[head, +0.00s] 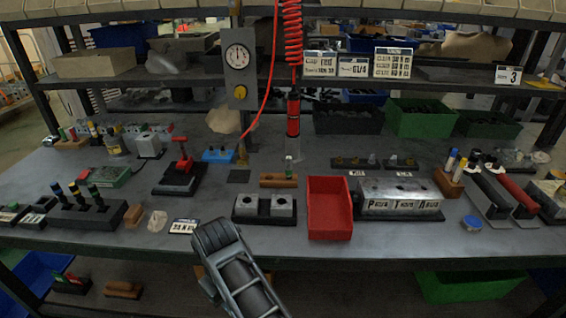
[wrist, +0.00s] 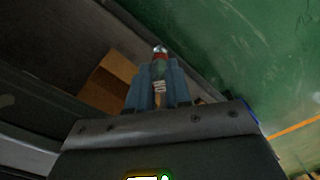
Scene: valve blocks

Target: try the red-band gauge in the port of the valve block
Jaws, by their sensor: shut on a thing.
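My gripper (wrist: 160,72) is shut on a slim gauge (wrist: 160,54) in the wrist view. The gauge has a shiny metal tip, a reddish band below it and a greenish part between the fingers. In the head view my arm's end is at the front edge of the bench, and the fingers and gauge are hidden there. The silver valve block (head: 400,192), with letter labels along its front, stands right of centre on the bench. The gripper is apart from it, to its left and nearer me. Its ports are too small to make out clearly.
A red bin (head: 329,232) stands left of the valve block. Two grey blocks on a dark base (head: 264,215) stand left of the bin. A red coiled hose (head: 292,40) hangs above the middle.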

